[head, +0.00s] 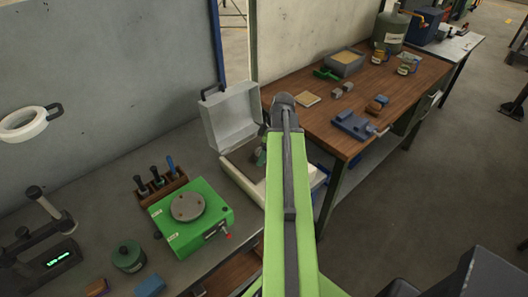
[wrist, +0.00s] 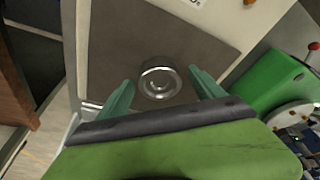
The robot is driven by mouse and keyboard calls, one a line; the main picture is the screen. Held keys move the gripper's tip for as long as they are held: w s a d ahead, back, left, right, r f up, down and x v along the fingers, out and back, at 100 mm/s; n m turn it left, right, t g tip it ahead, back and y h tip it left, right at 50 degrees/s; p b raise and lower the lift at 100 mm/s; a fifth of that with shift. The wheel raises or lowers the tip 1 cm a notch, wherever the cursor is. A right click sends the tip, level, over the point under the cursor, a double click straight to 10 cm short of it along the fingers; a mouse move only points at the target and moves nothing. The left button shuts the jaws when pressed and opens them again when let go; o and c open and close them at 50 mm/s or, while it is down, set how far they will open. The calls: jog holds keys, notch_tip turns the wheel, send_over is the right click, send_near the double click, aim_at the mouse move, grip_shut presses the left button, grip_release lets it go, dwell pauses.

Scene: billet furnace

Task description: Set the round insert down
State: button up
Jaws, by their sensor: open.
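The round insert (wrist: 158,83) is a shiny metal ring-shaped piece. In the wrist view it lies flat on a dark grey surface (wrist: 120,40), which appears to be inside the open case. My gripper (wrist: 160,78) is open, with one green finger on each side of the insert and a gap showing on both sides. In the head view the case shows a raised pale lid (head: 231,116) and a light rim (head: 245,181). My arm covers much of the case, and the insert is hidden there.
A green fixture with a round grey plate (head: 188,207) stands left of the case, also at right in the wrist view (wrist: 268,82). A tool rack (head: 160,186) is behind it. A wooden bench (head: 335,125) with a blue vise (head: 353,125) stands to the right.

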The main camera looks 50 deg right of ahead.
jog(key=p+v, duration=1.1)
jog(key=v, duration=0.1)
jog(key=shift+d, duration=0.1)
jog(key=w+a+m+g, duration=0.1)
jog(key=w+a, duration=0.5)
jog(key=a, duration=0.6)
jog(key=w+a+m+g, duration=0.15)
jog(key=w+a, duration=0.45)
jog(key=a, duration=0.6)
jog(key=a+m+h, duration=0.1)
jog(key=a+m, duration=0.2)
jog(key=a, duration=1.5)
jog(key=shift+w+a+f, duration=0.2)
jog(key=shift+a+f, duration=0.1)
jog(key=shift+f, duration=0.15)
jog(key=shift+m, duration=0.25)
